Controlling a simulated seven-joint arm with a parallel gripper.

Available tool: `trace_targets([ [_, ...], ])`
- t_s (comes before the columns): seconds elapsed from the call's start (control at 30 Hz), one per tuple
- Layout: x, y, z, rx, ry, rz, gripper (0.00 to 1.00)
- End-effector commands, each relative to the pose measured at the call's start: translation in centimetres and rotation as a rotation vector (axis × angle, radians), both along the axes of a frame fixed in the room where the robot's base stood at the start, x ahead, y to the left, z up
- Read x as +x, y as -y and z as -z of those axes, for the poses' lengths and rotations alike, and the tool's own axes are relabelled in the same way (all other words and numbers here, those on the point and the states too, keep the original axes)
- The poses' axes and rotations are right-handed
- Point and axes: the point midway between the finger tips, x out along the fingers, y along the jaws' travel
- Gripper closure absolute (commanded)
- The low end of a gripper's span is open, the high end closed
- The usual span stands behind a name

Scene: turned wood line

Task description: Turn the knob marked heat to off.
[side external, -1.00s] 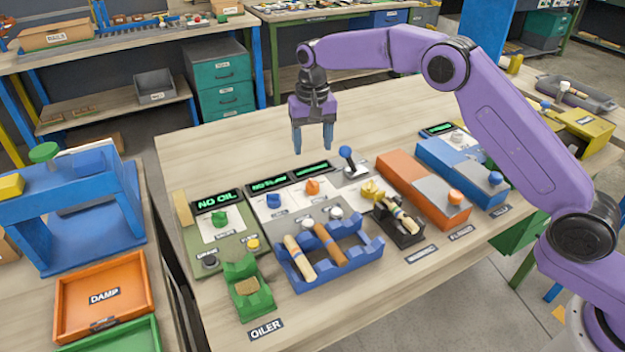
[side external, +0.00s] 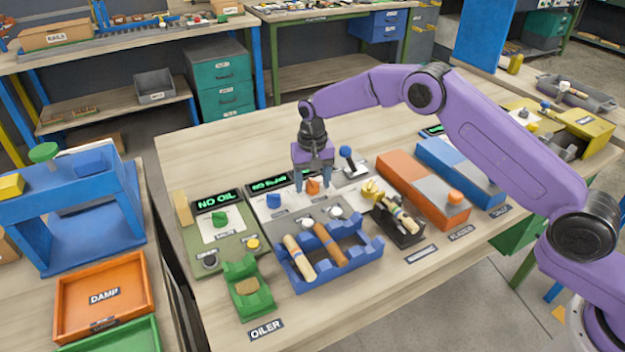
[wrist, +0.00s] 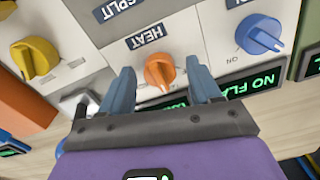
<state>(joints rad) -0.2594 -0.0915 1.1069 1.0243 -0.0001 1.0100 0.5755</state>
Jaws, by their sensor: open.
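The heat knob is an orange round knob (wrist: 160,70) on a pale panel, with the word HEAT printed beside it in the wrist view. In the side view the orange knob (side external: 313,187) shows just below my gripper. My gripper (wrist: 166,88) is open, with one blue-grey finger on each side of the orange knob. In the side view my gripper (side external: 313,185) points straight down over the panel. Whether the fingers touch the knob I cannot tell.
A blue knob (wrist: 260,33) sits to the right on the same panel, beside a display reading NO FLA. A yellow knob (wrist: 36,58) is to the left. A blue-topped lever (side external: 346,153) stands close to my gripper. A blue rack (side external: 355,258) with wooden pieces is in front.

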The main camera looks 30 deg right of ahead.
Motion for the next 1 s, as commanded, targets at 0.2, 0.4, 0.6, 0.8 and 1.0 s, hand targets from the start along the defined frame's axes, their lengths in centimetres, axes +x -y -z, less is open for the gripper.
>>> trace_targets([
  [0.2, 0.0, 0.0, -0.02, 0.0, 0.0, 0.0, 0.8],
  [0.4, -0.01, -0.01, -0.04, 0.0, 0.0, -0.002, 0.93],
  [0.6, 0.0, -0.01, -0.05, 0.0, 0.0, -0.039, 0.93],
  [0.8, 0.01, 0.0, -0.06, 0.0, 0.0, -0.146, 0.93],
  [1.0, 0.01, -0.02, -0.07, 0.001, 0.0, -0.317, 0.93],
])
